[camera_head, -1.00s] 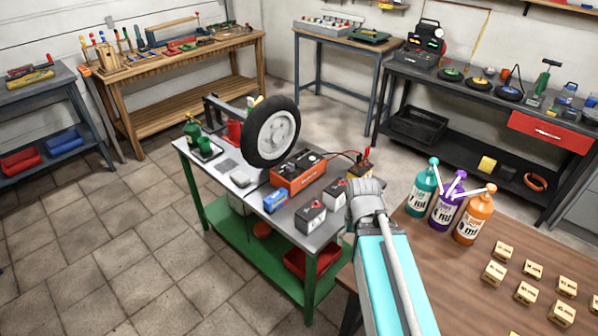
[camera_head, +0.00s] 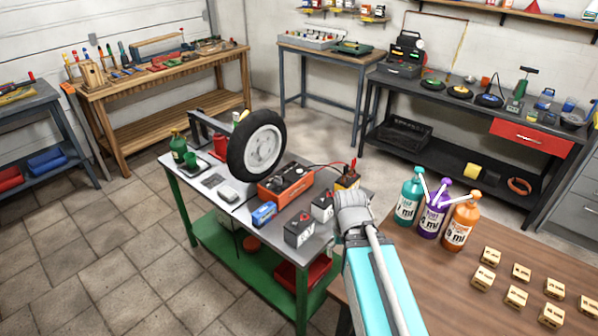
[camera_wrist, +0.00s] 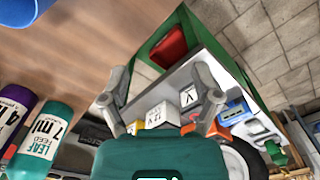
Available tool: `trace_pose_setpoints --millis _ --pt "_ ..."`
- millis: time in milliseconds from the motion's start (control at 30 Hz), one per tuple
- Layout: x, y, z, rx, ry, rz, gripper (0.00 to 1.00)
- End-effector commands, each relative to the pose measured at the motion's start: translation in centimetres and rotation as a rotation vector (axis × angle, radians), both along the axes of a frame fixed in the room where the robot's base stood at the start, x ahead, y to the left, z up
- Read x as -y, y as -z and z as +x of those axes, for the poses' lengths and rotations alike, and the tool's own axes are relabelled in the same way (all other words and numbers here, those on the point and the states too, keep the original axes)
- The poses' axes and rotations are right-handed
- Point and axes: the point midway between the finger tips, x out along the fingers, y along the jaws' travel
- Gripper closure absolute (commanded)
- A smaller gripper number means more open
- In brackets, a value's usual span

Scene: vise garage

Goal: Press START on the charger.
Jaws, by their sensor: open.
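The charger (camera_head: 287,182) is an orange-red box with a dark top panel. In the head view it lies on the grey-topped green bench (camera_head: 218,196), in front of the wheel. Cables run from it to a yellow battery (camera_head: 347,177). Its START button is too small to make out. My gripper (camera_wrist: 163,105) is open and empty in the wrist view, its two fingers spread over the battery side of the bench. A yellow box (camera_wrist: 160,115) and a white box (camera_wrist: 188,97) show between or near the fingers, apparently beyond them. In the head view my arm hides the gripper.
A wheel (camera_head: 257,145) stands on the bench behind the charger. A blue box (camera_head: 264,214) and a dark-topped battery (camera_head: 299,231) sit in front. A brown table (camera_head: 420,285) with several bottles and small blocks is at the right. Tiled floor is clear at left.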

Motion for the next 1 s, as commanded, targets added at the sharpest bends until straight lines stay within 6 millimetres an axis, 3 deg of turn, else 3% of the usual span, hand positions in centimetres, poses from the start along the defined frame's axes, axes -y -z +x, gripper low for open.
trace_pose_setpoints --millis 33,300,400,1000 --pt "0.00 0.00 0.00 0.000 0.000 0.000 0.36" --pt "0.00 0.00 0.00 0.000 0.000 0.000 0.87" --pt "0.00 0.00 0.00 0.000 0.000 0.000 1.00" --pt "0.00 0.00 0.00 0.000 0.000 0.000 1.00"
